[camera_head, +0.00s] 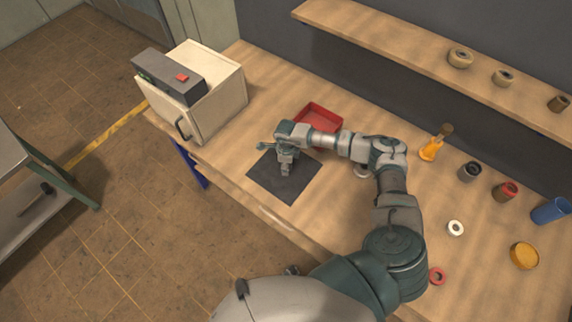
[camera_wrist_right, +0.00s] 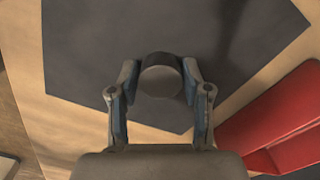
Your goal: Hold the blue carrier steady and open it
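The blue thing that I see is a blue cylinder (camera_head: 550,210) lying tilted at the right edge of the bench in the head view. I cannot tell whether it is the carrier. My right gripper (camera_head: 286,170) points down over a dark square mat (camera_head: 305,188). In the right wrist view my right gripper (camera_wrist_right: 161,78) has its fingers against both sides of a round grey piece with a dark side (camera_wrist_right: 160,80). The gripper and arm hide this piece in the head view. My left gripper is not in view.
A red tray (camera_head: 320,117) lies just behind the mat. A cream box with a dark control unit (camera_head: 215,95) stands at the bench's left end. An orange bottle (camera_head: 432,149), several jars and rings are at the right. A shelf (camera_head: 430,60) runs along the wall.

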